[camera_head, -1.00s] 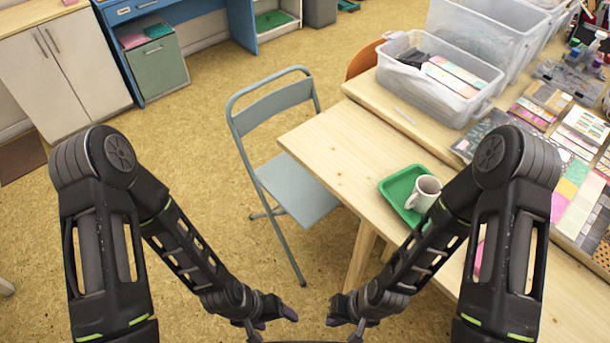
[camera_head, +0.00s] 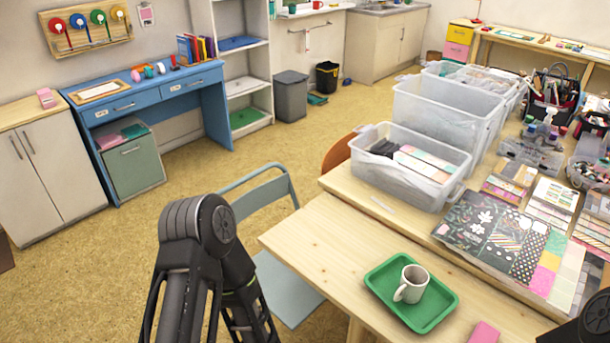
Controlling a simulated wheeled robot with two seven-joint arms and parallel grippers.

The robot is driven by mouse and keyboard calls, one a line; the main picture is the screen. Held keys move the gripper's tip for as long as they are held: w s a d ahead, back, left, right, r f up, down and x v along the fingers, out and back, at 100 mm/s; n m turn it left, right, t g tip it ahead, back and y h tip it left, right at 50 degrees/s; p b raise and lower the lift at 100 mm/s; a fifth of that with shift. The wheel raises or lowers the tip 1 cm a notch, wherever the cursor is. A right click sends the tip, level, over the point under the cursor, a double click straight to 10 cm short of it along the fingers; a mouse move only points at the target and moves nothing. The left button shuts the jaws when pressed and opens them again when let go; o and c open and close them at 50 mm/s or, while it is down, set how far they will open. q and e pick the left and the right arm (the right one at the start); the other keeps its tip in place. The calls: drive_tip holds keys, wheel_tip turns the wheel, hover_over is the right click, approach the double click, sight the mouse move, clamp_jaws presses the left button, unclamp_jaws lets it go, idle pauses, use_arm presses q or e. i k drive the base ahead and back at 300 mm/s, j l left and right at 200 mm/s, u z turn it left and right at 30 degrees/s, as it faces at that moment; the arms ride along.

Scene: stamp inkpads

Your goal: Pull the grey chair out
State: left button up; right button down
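The grey folding chair (camera_head: 268,192) stands at the left side of the wooden table (camera_head: 325,232). Its backrest is a blue-grey frame with a curved panel, and its seat (camera_head: 285,290) reaches to the table's edge, with its right part hidden by the tabletop. My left arm covers part of the chair's left side and lower frame, and the legs are out of sight. My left gripper is below the picture; only that arm's elbow and forearm show, in front of the chair. My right gripper is also out of view; only a bit of that arm shows at the bottom right corner.
A green tray (camera_head: 372,282) with a white mug (camera_head: 411,284) sits on the table near the chair. Clear plastic bins (camera_head: 440,187) stand farther back. A brown chair (camera_head: 338,153) is behind the table. Open floor (camera_head: 130,270) lies left of the grey chair.

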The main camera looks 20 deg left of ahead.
sight(291, 300)
drive_tip(key=i+j+z, duration=0.1)
drive_tip(key=j+z, duration=1.3)
drive_tip(key=k+j, duration=0.1)
drive_tip(key=j, duration=0.4)
drive_tip(key=k+j+z, duration=0.15)
drive_tip(key=j, duration=0.4)
drive_tip(key=k+j, duration=0.1)
drive_tip(key=j, duration=0.4)
drive_tip(key=k+j+z, duration=0.1)
drive_tip(key=j, duration=0.4)
drive_tip(key=k+j, duration=0.2)
drive_tip(key=j, duration=0.3)
drive_tip(key=k+j+z, duration=0.15)
drive_tip(key=j, duration=0.35)
drive_tip(key=k+j, duration=0.2)
drive_tip(key=j, duration=0.3)
drive_tip(key=k+j+z, duration=0.1)
drive_tip(key=j, duration=0.4)
drive_tip(key=k, duration=0.1)
